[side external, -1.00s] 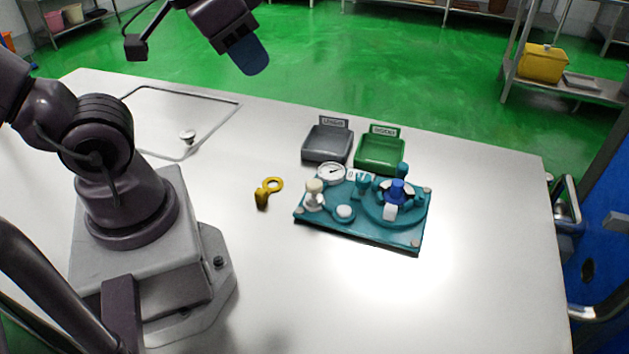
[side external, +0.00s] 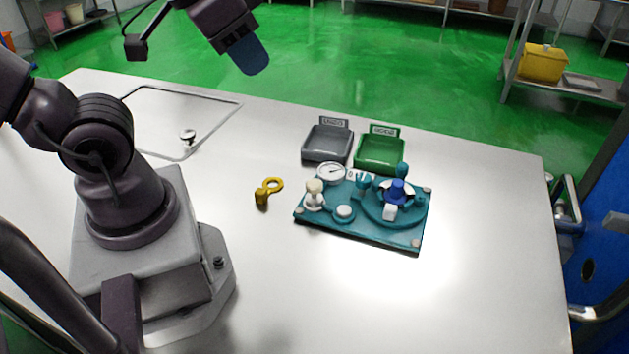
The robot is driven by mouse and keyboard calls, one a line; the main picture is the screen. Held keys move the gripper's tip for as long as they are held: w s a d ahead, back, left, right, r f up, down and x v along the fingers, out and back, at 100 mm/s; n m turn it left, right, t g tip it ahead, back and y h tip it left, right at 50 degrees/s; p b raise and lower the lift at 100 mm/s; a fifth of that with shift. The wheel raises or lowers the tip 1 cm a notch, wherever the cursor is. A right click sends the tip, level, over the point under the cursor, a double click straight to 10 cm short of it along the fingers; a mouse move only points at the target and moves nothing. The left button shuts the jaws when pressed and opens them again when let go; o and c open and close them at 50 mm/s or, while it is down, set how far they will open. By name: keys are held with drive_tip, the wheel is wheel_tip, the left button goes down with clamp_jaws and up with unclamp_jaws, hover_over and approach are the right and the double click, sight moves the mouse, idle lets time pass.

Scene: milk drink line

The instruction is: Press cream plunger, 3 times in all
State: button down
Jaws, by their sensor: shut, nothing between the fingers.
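The cream plunger (side external: 314,188), a cream knob on a pale base, stands upright at the left end of the teal board (side external: 370,235). My gripper (side external: 251,60) is shut and empty. It hangs high at the top of the view, up and left of the plunger and well apart from it. Nothing touches the plunger.
The board also bears a round gauge (side external: 331,173), a white button (side external: 344,212) and a blue knob (side external: 397,191). A grey tray (side external: 327,151) and a green tray (side external: 379,163) stand behind. A yellow ring-ended piece (side external: 267,190) lies left. The table's front is clear.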

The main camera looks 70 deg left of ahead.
drive_tip(key=n+g+h, duration=0.1)
drive_tip(key=n+h, duration=0.7)
drive_tip(key=n, duration=2.4)
hover_over(315, 181)
wheel_tip(315, 181, down, 17)
drive_tip(key=shift+f, duration=4.4)
